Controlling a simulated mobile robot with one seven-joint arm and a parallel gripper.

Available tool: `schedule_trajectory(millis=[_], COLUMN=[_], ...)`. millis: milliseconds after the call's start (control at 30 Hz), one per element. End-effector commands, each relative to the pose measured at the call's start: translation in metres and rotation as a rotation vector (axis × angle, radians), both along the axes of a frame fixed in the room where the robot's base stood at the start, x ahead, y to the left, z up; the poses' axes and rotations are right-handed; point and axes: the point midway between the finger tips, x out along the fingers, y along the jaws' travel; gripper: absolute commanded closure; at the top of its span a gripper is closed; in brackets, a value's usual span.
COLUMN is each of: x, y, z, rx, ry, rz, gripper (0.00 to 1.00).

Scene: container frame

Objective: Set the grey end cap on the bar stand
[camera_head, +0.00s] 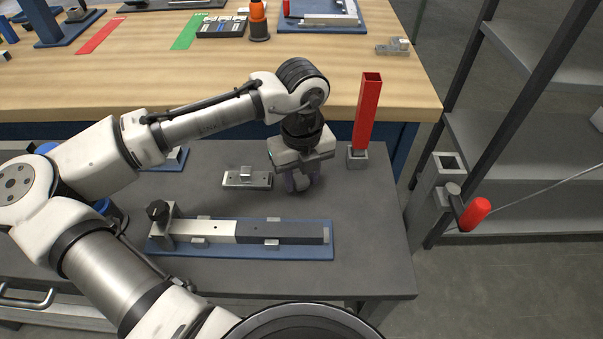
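My gripper (299,184) points down over the grey table, with a pale grey-purple shape at its fingertips. I cannot tell whether this is only the fingers or also a held part such as the grey end cap. A red square bar (367,112) stands upright in a small grey block (357,157), right of my gripper; this looks like the bar stand. A flat metal plate with a raised block (246,179) lies just left of my gripper. A white and dark grey bar (272,231) lies in a blue-based fixture (200,253) in front of my gripper.
A wooden bench (330,75) behind holds a blue tray (320,27), an orange-topped bottle (258,20) and a small metal bracket (396,47). A red-handled clamp (474,214) is beyond the table's right edge. The grey table's front right (370,235) is clear.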

Motion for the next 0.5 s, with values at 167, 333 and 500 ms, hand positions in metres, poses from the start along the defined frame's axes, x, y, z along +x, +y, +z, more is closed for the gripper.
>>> schedule_trajectory(millis=[167, 333, 500], x=[0.0, 0.0, 0.001], y=[0.0, 0.0, -0.001], z=[0.0, 0.001, 0.013], rx=[0.0, 0.0, -0.002], ry=[0.0, -0.001, -0.003], rz=[0.0, 0.0, 0.0], gripper=[0.52, 0.52, 0.52])
